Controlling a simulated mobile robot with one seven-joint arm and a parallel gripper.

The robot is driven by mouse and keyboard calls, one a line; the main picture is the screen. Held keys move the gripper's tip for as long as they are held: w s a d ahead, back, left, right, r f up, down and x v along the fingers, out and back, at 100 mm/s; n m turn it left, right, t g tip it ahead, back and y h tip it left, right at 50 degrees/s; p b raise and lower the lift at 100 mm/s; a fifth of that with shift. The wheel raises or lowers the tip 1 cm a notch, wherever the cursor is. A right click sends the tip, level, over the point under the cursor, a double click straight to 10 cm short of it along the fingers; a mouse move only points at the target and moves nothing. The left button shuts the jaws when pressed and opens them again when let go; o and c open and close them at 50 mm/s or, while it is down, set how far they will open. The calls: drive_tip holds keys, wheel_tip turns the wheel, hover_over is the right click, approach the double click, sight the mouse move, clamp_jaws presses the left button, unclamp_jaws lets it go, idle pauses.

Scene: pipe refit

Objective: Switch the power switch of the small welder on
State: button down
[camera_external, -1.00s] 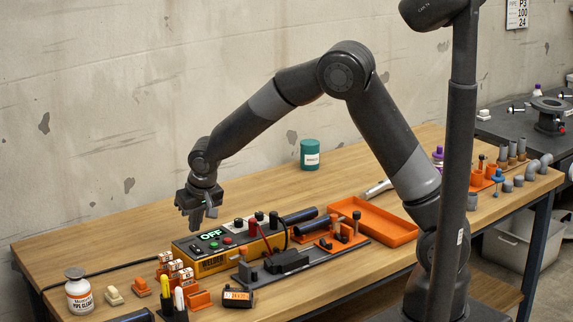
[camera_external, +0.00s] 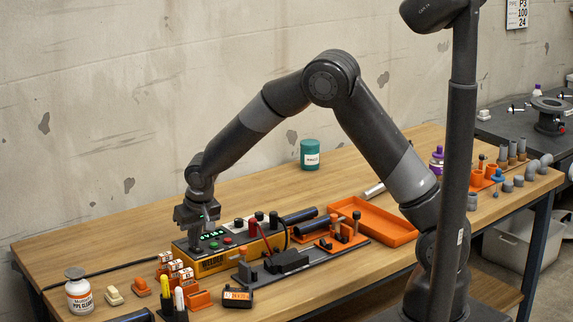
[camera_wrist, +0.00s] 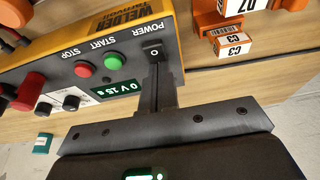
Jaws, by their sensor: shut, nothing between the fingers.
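The small welder (camera_external: 212,262) is a yellow box with a dark top panel on the bench. It also shows upside down in the wrist view (camera_wrist: 100,50), with POWER, START and STOP labels. Its black power switch (camera_wrist: 152,47) has an O mark visible on the part beyond my fingers. Its green display (camera_wrist: 115,88) is lit and seems to read "0 V 15 s". My gripper (camera_wrist: 154,66) is shut and empty, its fingertips down at the power switch; they look to be touching it. In the external view my gripper (camera_external: 193,244) hides the switch.
Green start (camera_wrist: 113,62) and red stop (camera_wrist: 85,69) buttons sit beside the switch. Orange tagged blocks (camera_external: 176,270) stand close to the welder's left end. A black clamp fixture (camera_external: 290,262) and orange tray (camera_external: 375,225) lie to the right.

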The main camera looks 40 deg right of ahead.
drive_tip(key=shift+s+f, duration=0.15)
drive_tip(key=shift+s, duration=0.8)
drive_tip(key=shift+r, duration=0.4)
drive_tip(key=v, duration=1.3)
drive_tip(key=shift+d+r, duration=0.1)
drive_tip(key=shift+r, duration=0.1)
